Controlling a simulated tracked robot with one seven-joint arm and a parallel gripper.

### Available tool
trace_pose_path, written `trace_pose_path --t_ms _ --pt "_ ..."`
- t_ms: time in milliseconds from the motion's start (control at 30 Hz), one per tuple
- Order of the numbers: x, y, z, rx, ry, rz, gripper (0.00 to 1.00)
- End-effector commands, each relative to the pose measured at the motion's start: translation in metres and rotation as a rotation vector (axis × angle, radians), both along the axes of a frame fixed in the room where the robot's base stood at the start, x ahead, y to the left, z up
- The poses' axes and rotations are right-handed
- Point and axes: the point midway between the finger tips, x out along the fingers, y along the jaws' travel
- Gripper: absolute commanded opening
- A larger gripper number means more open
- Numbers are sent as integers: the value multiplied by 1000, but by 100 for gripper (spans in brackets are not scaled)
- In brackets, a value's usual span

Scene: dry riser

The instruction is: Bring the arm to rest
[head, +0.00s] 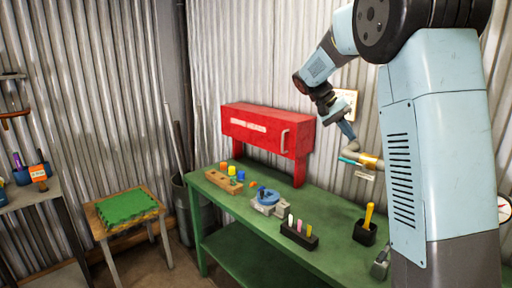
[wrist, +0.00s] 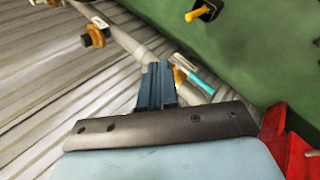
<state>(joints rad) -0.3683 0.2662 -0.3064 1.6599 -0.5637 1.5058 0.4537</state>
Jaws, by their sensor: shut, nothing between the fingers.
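My gripper (head: 346,130) is raised above the back of the green bench, close to the corrugated wall. It is to the right of the red cabinet (head: 268,130). In the wrist view my gripper's blue fingers (wrist: 157,88) are together, with nothing between them. A pale pipe with brass fittings (head: 368,161) runs along the wall just beyond and below the fingers; it also shows in the wrist view (wrist: 125,38). A teal piece (head: 350,161) is by the pipe. I cannot tell the exact gap between gripper and pipe.
The green bench (head: 225,205) holds a wooden block with coloured pegs (head: 223,181), a blue and grey fixture (head: 268,200), a black marker holder (head: 299,235) and a black cup with a yellow handle (head: 366,231). A stool with a green top (head: 127,206) stands at left.

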Motion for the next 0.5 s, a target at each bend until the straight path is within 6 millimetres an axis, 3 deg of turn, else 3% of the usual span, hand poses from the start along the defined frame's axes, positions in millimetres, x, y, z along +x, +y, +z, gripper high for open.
trace_pose_path --t_ms 233,500 --pt "-60 -8 11 181 -62 64 0" --pt "-125 -4 17 344 -150 145 0"
